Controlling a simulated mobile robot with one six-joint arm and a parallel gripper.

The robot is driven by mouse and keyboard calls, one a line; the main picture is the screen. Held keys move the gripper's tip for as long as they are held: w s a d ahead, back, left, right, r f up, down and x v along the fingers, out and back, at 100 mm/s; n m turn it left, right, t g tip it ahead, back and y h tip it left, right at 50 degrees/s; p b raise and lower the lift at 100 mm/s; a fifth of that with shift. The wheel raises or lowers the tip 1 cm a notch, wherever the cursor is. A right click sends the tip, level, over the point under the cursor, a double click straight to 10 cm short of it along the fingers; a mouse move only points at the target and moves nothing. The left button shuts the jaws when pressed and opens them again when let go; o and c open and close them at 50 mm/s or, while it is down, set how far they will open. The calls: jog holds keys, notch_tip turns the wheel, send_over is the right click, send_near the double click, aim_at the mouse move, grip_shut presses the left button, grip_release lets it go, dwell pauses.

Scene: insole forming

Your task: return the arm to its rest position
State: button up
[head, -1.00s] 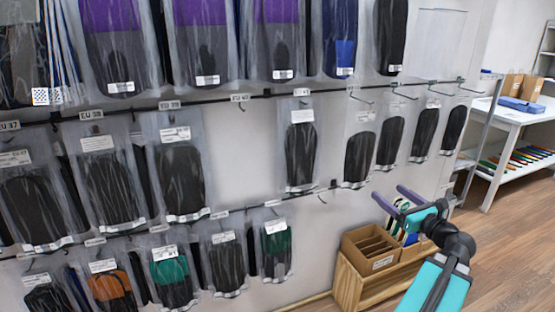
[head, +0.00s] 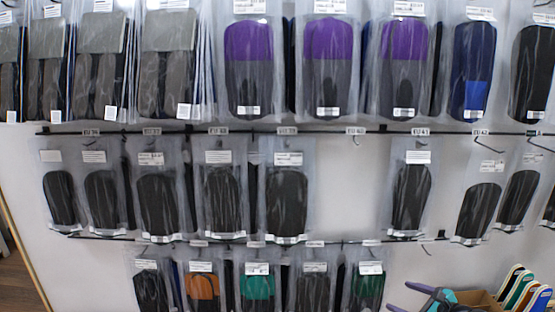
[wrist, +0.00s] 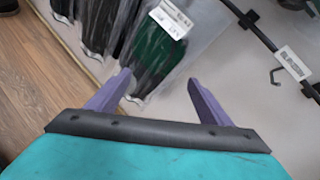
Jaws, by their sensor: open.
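My gripper (wrist: 165,88) shows in the wrist view with its two purple fingers spread apart and nothing between them. Beyond the fingers hangs a bagged insole pack with a dark green upper part (wrist: 158,45). In the head view my gripper (head: 420,296) is at the bottom right edge, in front of the wall below the lowest rail. Only a purple finger and a bit of teal show there; the rest of the arm is out of the picture.
Bagged insoles hang in rows on the wall, including a purple and grey pack (head: 330,60) and a black pack (head: 409,200). A cardboard box (head: 478,299) with colored insoles (head: 520,290) stands at the bottom right, close to my gripper. Bare wall shows around the empty hook (head: 356,141).

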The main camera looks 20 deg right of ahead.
jog(key=w+a+f+n+g+y, duration=0.1)
jog(key=w+a+f+n+g, duration=0.15)
jog(key=a+f, duration=0.4)
jog(key=w+a+f+n+g+y, duration=0.1)
jog(key=a+f+n, duration=0.2)
jog(key=a+f, duration=0.3)
jog(key=s+a+f+n+g+y, duration=0.1)
jog(key=s+a+f+n+g, duration=0.3)
jog(key=a+f, duration=0.5)
jog(key=s+a+f+n+g, duration=0.3)
jog(key=a+f+n, duration=0.35)
jog(key=a, duration=0.45)
jog(key=s+a+f+n+g+h+p, duration=0.1)
jog(key=s+a+f+n+g+h, duration=0.2)
jog(key=s+a+f+n, duration=0.35)
jog(key=s+a+f+n+g+h, duration=0.2)
jog(key=s+a+f+n+g, duration=0.15)
jog(key=s+n, duration=0.55)
notch_tip(320, 180, up, 13)
jog(key=s+m+p, duration=0.1)
jog(key=s+p, duration=0.1)
jog(key=p, duration=0.9)
jog(key=shift+s+a+g+p, duration=0.2)
jog(key=shift+g+p, duration=0.1)
jog(key=shift+g, duration=0.1)
jog(key=shift+f+m, duration=0.1)
jog(key=shift+m, duration=0.15)
jog(key=shift+d, duration=0.1)
